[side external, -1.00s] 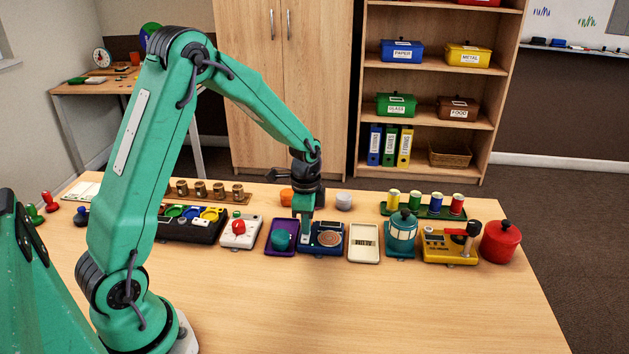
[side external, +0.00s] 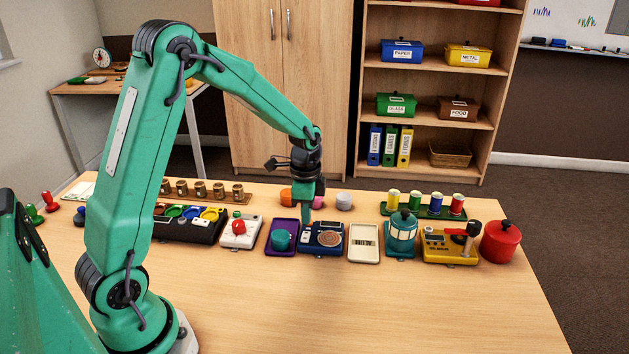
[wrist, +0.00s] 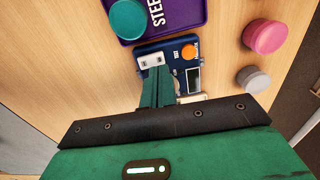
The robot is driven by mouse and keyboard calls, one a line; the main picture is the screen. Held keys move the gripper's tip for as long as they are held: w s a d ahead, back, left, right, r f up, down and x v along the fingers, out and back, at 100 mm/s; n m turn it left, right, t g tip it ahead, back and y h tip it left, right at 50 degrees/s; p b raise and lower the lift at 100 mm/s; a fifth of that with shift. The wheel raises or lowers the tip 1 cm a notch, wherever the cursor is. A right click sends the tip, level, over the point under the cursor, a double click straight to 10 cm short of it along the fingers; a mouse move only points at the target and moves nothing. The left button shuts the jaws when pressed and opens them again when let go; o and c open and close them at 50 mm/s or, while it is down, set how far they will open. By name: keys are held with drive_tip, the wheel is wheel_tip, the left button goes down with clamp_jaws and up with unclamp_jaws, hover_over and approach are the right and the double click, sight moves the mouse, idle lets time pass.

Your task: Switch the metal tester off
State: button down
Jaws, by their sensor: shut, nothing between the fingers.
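The metal tester appears to be the blue device (side external: 338,229) with a round copper-coloured plate, mid-table. In the wrist view the blue tester (wrist: 171,51) shows an orange button (wrist: 189,51), a display and a white switch panel (wrist: 150,60) at its left. Which way the switch is set cannot be told. My gripper (side external: 307,221) is shut and empty, with its tips just above the tester's left part. In the wrist view my gripper's fingers (wrist: 157,76) are together beside the switch panel and hide part of the tester.
A purple tray (side external: 270,245) with a teal cylinder stands close on the left, a cream tray (side external: 364,256) on the right. The table front is clear.

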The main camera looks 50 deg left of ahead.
sight(306, 233)
wheel_tip(306, 233, up, 4)
drive_tip(key=shift+f, duration=0.1)
idle(0.5)
drive_tip(key=s+d+r+n+t, duration=0.2)
drive_tip(key=s+d+r+n, duration=0.2)
drive_tip(key=s+r, duration=0.3)
drive_tip(key=s+d+r+n+t, duration=0.3)
drive_tip(key=s+r, duration=0.4)
drive_tip(key=s, duration=0.5)
drive_tip(key=shift+s+d+r+n+t, duration=0.25)
drive_tip(key=shift+s+d+n, duration=0.2)
drive_tip(key=shift+n, duration=0.55)
idle(0.4)
